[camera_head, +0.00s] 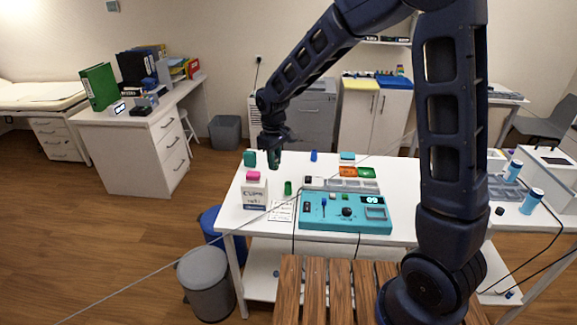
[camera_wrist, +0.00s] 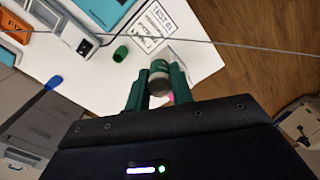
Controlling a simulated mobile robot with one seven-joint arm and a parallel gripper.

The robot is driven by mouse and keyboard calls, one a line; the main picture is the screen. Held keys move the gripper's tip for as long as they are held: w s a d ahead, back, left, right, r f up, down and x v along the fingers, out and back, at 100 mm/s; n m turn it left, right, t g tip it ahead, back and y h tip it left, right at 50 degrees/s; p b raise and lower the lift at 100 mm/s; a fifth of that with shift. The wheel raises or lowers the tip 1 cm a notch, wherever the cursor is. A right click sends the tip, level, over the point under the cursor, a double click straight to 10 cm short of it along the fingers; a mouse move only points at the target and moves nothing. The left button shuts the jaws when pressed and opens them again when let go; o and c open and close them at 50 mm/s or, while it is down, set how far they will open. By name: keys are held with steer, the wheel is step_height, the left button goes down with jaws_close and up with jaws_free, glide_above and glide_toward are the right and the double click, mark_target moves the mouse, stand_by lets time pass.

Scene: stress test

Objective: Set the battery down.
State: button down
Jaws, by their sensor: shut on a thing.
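My gripper (camera_head: 274,163) hangs above the back left part of the white table, fingers pointing down. In the wrist view its two green fingers (camera_wrist: 158,88) are shut on the battery (camera_wrist: 160,78), a small cylinder with a pale end and a dark grey part. In the head view the battery is hidden or too small to tell from the fingers. I cannot tell whether it touches the table (camera_head: 400,223). A green cylinder (camera_head: 288,188) stands on the table in front of my gripper, apart from it; it also shows in the wrist view (camera_wrist: 120,54).
A white box (camera_head: 254,194) with a pink thing (camera_head: 253,176) on top stands at the left edge. A printed sheet (camera_head: 282,210), a teal device (camera_head: 346,211) and a grey tray (camera_head: 340,184) lie nearby. A teal block (camera_head: 249,158) is at the back left corner.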

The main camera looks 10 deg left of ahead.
steer(key=w+a, duration=0.2)
steer(key=w, duration=0.9)
steer(key=m, duration=0.1)
glide_above(294, 159)
steer(key=f, duration=0.1)
step_height(294, 159, down, 20)
steer(key=shift+a+r, duration=0.1)
steer(key=shift+r, duration=0.15)
steer(key=shift+f, duration=0.15)
steer(key=c, duration=1.2)
jaws_free()
steer(key=shift+c, duration=0.2)
